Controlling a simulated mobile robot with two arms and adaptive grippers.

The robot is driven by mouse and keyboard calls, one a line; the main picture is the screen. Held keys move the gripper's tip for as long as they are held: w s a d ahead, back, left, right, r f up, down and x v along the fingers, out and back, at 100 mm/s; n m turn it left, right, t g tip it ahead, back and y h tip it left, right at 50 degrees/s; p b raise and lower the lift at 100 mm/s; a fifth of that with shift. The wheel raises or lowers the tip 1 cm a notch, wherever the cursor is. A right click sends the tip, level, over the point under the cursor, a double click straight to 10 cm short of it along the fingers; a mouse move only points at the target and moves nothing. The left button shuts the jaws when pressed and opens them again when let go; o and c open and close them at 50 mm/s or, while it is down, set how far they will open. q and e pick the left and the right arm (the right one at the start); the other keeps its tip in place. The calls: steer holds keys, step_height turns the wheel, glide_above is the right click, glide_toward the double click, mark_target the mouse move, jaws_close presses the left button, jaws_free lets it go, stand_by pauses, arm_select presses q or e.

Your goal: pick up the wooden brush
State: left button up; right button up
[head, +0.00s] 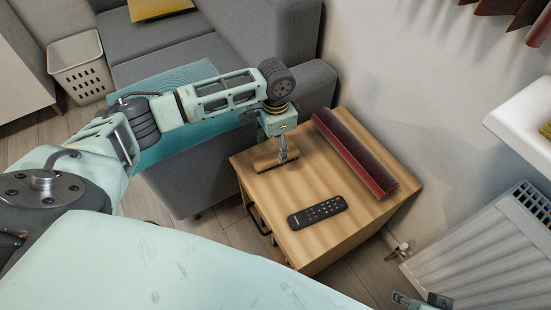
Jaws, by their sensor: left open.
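The wooden brush (265,163) is a small brown block lying near the back left corner of the wooden side table (325,240). My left gripper (283,158) points down at the brush's right part, with its fingers at or just above it. The fingers are small in the picture, and I cannot tell whether they touch the brush. The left gripper is open and hides a bit of the brush. Part of my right gripper (425,301) shows at the bottom right edge, away from the table; its fingers are not clear.
A black remote (316,212) lies at the table's front middle. A long dark red box (354,155) lies along the table's right side. A grey sofa (180,178) stands behind and left of the table. A white radiator (480,250) is at the right.

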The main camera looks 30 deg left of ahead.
mark_target(275, 155)
arm_select(q)
step_height(275, 155, down, 4)
steer(key=shift+b, duration=0.6)
steer(key=shift+r, duration=0.1)
steer(key=c, duration=1.3)
